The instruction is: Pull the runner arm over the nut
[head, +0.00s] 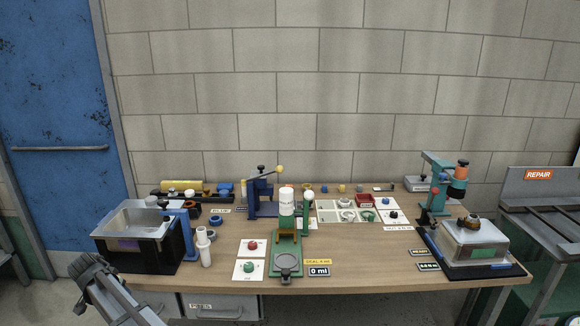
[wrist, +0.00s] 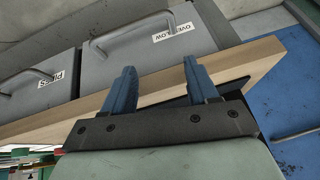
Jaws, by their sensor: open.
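My gripper (wrist: 158,78) is open, its two blue fingers spread apart with nothing between them. In the wrist view it is beside the wooden bench edge, away from the items on top. No part is clearly identifiable as the runner arm or the nut. Possible places are the blue fixture (head: 262,200) with a yellow-ball lever at the back middle, and the teal stand (head: 435,190) at the right. Details are too small to tell.
The wooden bench (head: 350,268) has bare room at front centre. Grey drawers with handles, one labelled OVERFLOW (wrist: 150,45), lie below the bench top.

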